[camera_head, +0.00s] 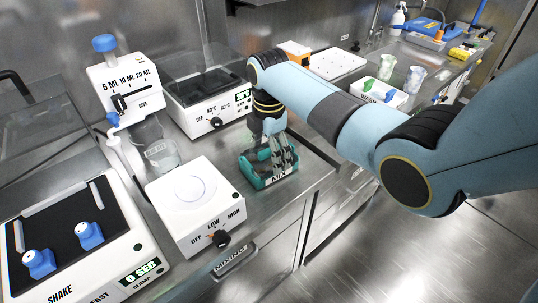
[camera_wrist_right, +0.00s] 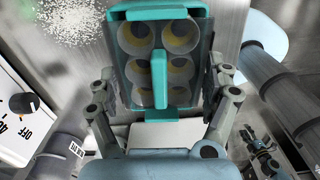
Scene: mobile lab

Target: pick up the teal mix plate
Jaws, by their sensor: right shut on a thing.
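The teal mix plate (camera_head: 268,180) is a small teal tray labelled MIX, near the counter's front edge in the head view. In the right wrist view the mix plate (camera_wrist_right: 158,14) shows several round wells with yellowish contents and a raised teal bar down its middle. My right gripper (camera_head: 275,160) comes down over it from above and is shut on it. In the wrist view my right gripper's fingers (camera_wrist_right: 163,80) lie along both sides of the plate. I cannot tell whether the plate touches the counter. What looks like my left gripper (camera_wrist_right: 264,152) shows small at the wrist view's lower right.
A white stirrer (camera_head: 195,205) with an OFF/LOW/HIGH knob stands left of the plate. A heater box (camera_head: 208,100) stands behind it. A shaker (camera_head: 75,240) and dispenser (camera_head: 125,85) are at left. Open floor lies beyond the counter edge.

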